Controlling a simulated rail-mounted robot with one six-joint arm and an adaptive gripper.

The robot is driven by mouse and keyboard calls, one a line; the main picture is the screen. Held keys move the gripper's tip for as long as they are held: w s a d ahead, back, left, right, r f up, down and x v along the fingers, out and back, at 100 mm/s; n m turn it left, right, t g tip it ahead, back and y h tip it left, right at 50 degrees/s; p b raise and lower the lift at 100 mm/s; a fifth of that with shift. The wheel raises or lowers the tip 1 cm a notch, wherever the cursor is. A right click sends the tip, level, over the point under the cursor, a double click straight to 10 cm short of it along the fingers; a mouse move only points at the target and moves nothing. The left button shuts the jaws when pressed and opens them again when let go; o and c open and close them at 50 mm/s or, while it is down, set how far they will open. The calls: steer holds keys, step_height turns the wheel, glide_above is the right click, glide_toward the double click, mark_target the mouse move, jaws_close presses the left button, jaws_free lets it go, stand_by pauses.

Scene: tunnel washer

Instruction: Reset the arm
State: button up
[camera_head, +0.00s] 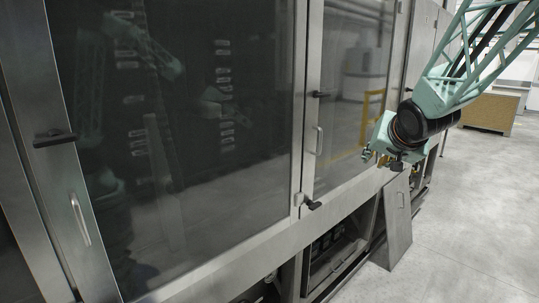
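My gripper (382,160) is at the right side of the head view, at the end of my green lattice arm, which reaches in from the top right. It hangs in front of the washer's right glass door (345,100), near that door's lower right corner. The gripper is small and dark in the picture, and whether its fingers are open or shut is not clear. I see no object in it.
A large dark glass door (190,120) with black latches and silver handles fills the left. Below the doors is an open compartment (335,255) with a grey panel (397,222) leaning beside it. A wooden box (490,112) stands at the back right. The concrete floor (480,220) is clear.

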steer(key=s+a+f+n+g, duration=0.1)
steer(key=s+a, duration=0.3)
steer(key=s, duration=1.3)
steer(key=s+a+f+n+g+b, duration=0.1)
steer(key=s+a+n+g, duration=0.1)
steer(key=s, duration=1.6)
steer(key=s+a+f+n+g+y, duration=0.1)
steer(key=s+a, duration=0.5)
steer(key=s, duration=1.2)
steer(key=n+g, duration=0.1)
steer(key=g, duration=0.1)
steer(key=shift+g+b, duration=0.3)
steer(key=shift+b, duration=0.1)
